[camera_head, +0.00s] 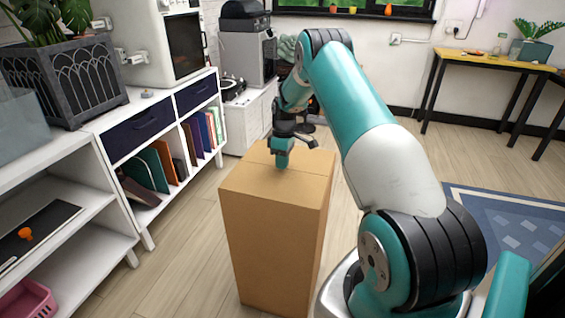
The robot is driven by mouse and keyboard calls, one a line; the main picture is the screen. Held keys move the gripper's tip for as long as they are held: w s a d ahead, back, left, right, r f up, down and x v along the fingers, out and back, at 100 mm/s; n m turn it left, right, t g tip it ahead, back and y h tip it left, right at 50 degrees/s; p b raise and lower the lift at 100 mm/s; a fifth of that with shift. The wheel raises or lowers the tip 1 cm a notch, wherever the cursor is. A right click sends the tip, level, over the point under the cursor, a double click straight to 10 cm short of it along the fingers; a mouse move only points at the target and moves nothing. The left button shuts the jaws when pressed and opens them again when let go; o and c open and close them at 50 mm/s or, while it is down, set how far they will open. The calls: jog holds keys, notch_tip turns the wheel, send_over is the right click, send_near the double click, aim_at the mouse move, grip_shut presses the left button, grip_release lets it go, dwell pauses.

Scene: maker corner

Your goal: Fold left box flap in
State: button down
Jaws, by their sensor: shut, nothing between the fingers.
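A tall brown cardboard box (272,245) stands upright on the wooden floor, left of my arm. Its top (275,185) looks mostly covered by flat cardboard, with no flap clearly standing up. I cannot tell the left flap apart from the rest of the top. My gripper (282,165) points down over the back middle of the box top, shut and empty. Its tips are at or just above the cardboard; I cannot tell whether they touch. My gripper and wrist hide part of the top's far edge.
White shelves (118,157) with books and dark blue bins stand to the left. A white cabinet (248,118) stands behind the box. A yellow-topped table (485,62) is at the back right, and a blue rug (510,225) lies at right. Floor is clear left of the box.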

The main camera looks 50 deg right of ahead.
notch_tip(320, 180, up, 14)
jog(key=p, duration=0.2)
jog(key=s+a+r+p, duration=0.1)
jog(key=s+a+r, duration=0.1)
jog(key=a+r, duration=0.45)
jog(key=s+a+r+n+p, duration=0.1)
jog(key=a+r, duration=0.2)
jog(key=a, duration=0.6)
jog(key=s+a+r+p, duration=0.1)
jog(key=s+a+r, duration=0.1)
jog(key=a+r, duration=0.4)
jog(key=s+a+r+y+p, duration=0.1)
jog(key=s+a+r+p, duration=0.1)
jog(key=s+a, duration=0.7)
jog(key=s+a+r+y+p, duration=0.1)
jog(key=s+a+r, duration=0.1)
jog(key=s+a, duration=0.8)
jog(key=s, duration=0.6)
jog(key=shift+r+n+t+y+p, duration=0.3)
jog(key=shift+r+t+p, duration=0.05)
jog(key=shift+t+p, duration=0.05)
